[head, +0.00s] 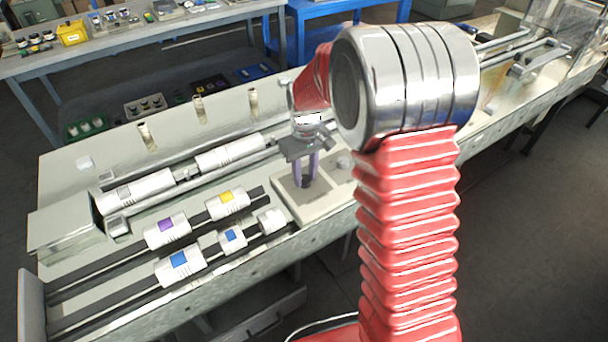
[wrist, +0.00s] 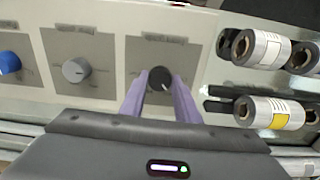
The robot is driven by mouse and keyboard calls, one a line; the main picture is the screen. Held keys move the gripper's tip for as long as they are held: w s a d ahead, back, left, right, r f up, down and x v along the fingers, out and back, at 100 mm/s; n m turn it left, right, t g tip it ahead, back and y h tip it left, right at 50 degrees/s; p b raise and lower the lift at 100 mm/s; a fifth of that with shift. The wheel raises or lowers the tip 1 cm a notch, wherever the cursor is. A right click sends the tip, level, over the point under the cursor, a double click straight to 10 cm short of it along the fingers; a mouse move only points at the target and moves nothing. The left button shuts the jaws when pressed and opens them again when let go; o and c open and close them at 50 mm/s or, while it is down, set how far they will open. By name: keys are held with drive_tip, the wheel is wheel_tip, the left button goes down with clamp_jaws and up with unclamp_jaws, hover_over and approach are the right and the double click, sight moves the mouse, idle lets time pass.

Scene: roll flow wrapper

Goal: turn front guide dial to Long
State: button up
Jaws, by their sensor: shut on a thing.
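A black dial (wrist: 159,78) with a pale pointer line sits on a grey panel plate. My gripper (wrist: 160,84) has its two purple fingers on either side of this dial and is shut on it. In the head view my gripper (head: 308,168) points down onto the plate (head: 312,208), with the dial mostly hidden between the fingers. The plate's printed labels are too blurred to read, so I cannot tell which setting the pointer is at. A grey dial (wrist: 75,70) and a blue dial (wrist: 9,62) stand to its left in the wrist view.
White rolls with purple (head: 167,229), yellow (head: 227,202) and blue (head: 180,264) labels lie on dark rails left of the plate. Short posts (head: 198,108) stand along the machine's back. A workbench with a yellow bin (head: 72,33) is behind.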

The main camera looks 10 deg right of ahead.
sight(305, 178)
drive_tip(key=shift+s+m, duration=0.1)
drive_tip(key=shift+m, duration=1.1)
drive_tip(key=o, duration=1)
drive_tip(key=shift+o, duration=0.2)
wheel_tip(305, 178, up, 14)
drive_tip(key=shift+f, duration=0.15)
